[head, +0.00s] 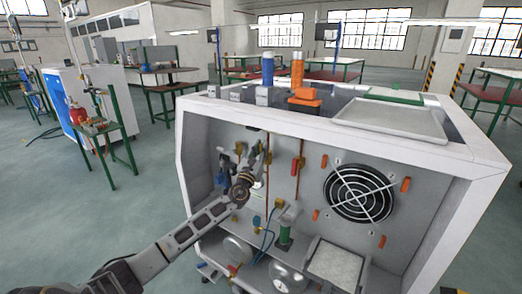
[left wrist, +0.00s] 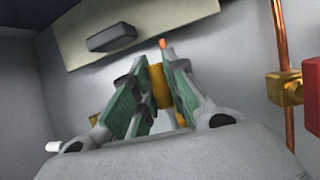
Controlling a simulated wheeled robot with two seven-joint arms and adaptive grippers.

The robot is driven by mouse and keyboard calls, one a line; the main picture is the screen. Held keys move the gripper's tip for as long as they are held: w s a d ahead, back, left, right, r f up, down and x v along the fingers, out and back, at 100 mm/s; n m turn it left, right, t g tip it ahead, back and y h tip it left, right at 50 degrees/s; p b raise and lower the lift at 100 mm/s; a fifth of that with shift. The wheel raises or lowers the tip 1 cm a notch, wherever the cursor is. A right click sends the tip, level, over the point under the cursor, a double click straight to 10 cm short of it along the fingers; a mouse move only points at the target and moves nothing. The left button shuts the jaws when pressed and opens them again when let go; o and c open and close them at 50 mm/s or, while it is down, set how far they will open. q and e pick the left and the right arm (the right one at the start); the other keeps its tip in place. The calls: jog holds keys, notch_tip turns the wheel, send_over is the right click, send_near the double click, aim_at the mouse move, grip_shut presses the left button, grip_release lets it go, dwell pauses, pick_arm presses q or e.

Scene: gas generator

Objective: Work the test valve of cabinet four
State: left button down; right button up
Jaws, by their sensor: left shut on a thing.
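The open white cabinet (head: 350,140) stands in front of me in the head view; I see no number on it. My left gripper (head: 256,155) reaches inside it at the upper left of the back panel. In the left wrist view the green-padded fingers (left wrist: 160,95) are shut on a brass-coloured valve part (left wrist: 158,78), which shows between them. A small orange tip sticks up behind the fingers. The fingers hide most of the part. A red handle (head: 295,166) on a copper pipe is just right of the gripper. My right gripper is not in view.
A round black fan grille (head: 360,192) is on the back panel to the right. Gauges (head: 287,277) and a green-topped fitting sit low in the cabinet. A copper pipe (left wrist: 280,40) with a brass fitting runs close to the right of my fingers. Blue and orange cylinders stand on top.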

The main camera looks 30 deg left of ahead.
pick_arm(q)
jog(key=c, duration=1.4)
grip_release()
jog(key=shift+s+f, duration=0.1)
jog(key=shift+s, duration=0.05)
jog(key=shift+v, duration=5.85)
jog(key=shift+s+d+f, duration=0.1)
